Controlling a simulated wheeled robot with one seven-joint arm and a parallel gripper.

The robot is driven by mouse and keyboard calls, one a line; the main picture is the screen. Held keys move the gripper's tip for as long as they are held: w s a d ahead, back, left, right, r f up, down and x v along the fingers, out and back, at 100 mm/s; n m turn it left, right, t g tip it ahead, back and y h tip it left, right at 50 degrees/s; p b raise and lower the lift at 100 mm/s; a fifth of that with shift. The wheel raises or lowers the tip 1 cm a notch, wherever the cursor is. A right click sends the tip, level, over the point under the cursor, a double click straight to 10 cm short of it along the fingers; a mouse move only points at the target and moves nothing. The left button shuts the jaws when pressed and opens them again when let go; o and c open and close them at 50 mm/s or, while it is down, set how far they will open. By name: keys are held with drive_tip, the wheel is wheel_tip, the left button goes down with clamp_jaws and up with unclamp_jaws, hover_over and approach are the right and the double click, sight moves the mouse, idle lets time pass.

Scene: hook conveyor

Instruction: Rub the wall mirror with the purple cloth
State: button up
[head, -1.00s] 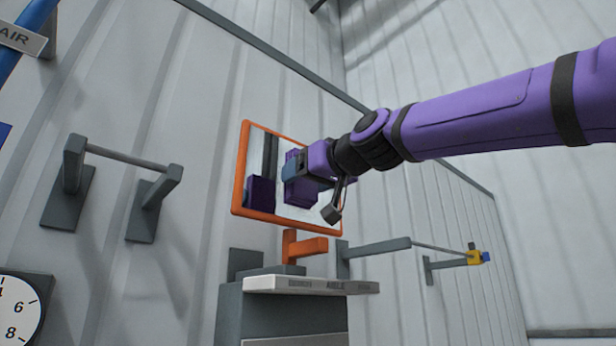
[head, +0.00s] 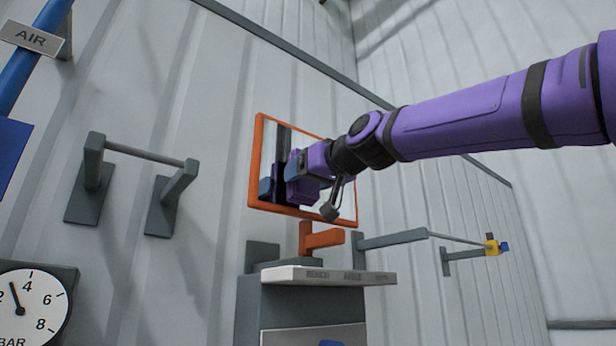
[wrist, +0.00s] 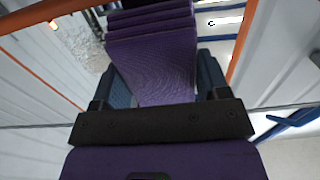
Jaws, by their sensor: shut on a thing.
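The wall mirror (head: 256,160) hangs on the corrugated wall in an orange frame; its frame also shows in the wrist view (wrist: 40,13). My gripper (head: 291,168) is in front of the glass, left of the mirror's middle. In the wrist view my gripper (wrist: 160,80) has its dark blue fingers on both sides of the folded purple cloth (wrist: 152,55) and is shut on it. The cloth's far end is at the mirror, where it meets its dark reflection. Whether it touches the glass I cannot tell.
Below the mirror are an orange bracket (head: 322,238) and a grey cabinet with a pale ledge (head: 330,275). A grey rail (head: 145,156) is at left, above a pressure gauge (head: 32,303). An arm with a yellow end (head: 491,247) juts out at right.

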sight(329, 194)
drive_tip(key=shift+x, duration=1)
idle(0.4)
drive_tip(key=shift+w+d, duration=0.45)
drive_tip(key=shift+d, duration=0.3)
drive_tip(key=shift+w+d, duration=0.4)
drive_tip(key=shift+d, duration=0.3)
drive_tip(key=shift+w+d, duration=0.7)
drive_tip(key=shift+d, duration=0.25)
drive_tip(key=shift+w+d, duration=0.7)
drive_tip(key=shift+d, duration=0.25)
drive_tip(key=shift+w+d, duration=0.65)
drive_tip(key=shift+d, duration=0.3)
drive_tip(key=shift+a, duration=0.1)
drive_tip(key=shift+s+a, duration=0.95)
drive_tip(key=shift+a, duration=0.45)
drive_tip(key=shift+s+a, duration=0.95)
drive_tip(key=shift+a, duration=0.5)
drive_tip(key=shift+s+a, duration=0.95)
drive_tip(key=shift+a, duration=0.45)
drive_tip(key=shift+r, duration=1.05)
drive_tip(key=w+d, duration=0.5)
drive_tip(key=d, duration=0.3)
drive_tip(key=shift+w+d, duration=0.35)
drive_tip(key=shift+w, duration=0.05)
